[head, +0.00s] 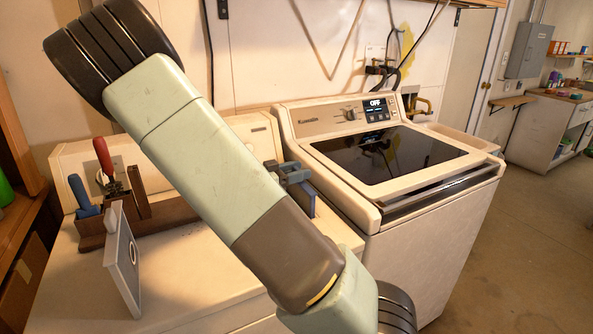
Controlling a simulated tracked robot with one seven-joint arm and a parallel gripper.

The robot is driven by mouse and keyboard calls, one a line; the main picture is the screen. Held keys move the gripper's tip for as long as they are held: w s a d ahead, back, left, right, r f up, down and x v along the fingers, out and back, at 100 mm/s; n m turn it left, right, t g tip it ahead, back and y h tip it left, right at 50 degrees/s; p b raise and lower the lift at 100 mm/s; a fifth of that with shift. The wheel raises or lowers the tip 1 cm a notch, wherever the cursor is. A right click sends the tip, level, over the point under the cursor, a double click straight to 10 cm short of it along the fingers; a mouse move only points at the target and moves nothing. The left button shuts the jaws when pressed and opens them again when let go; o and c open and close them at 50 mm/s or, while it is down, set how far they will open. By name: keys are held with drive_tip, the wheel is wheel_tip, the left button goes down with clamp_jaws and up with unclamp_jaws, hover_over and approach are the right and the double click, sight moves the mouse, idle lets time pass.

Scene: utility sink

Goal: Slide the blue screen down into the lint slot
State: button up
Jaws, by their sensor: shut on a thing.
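The blue screen (307,198) shows as a narrow blue strip just right of my arm, above the back right of the left machine's top. My gripper (294,175) is dark grey, partly hidden behind my pale green arm link, and shut on the screen's upper part. The screen looks roughly upright; much of it is hidden by my arm. I cannot make out the lint slot, and I cannot tell whether the screen's lower edge touches anything.
A wooden caddy (165,218) with red- and blue-handled tools stands on the left machine's white top (190,285). A washer (430,235) with a dark glass lid stands close at right.

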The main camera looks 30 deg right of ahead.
drive_tip(key=o, duration=1.5)
drive_tip(key=shift+a+f, duration=0.1)
drive_tip(key=shift+a, duration=3.65)
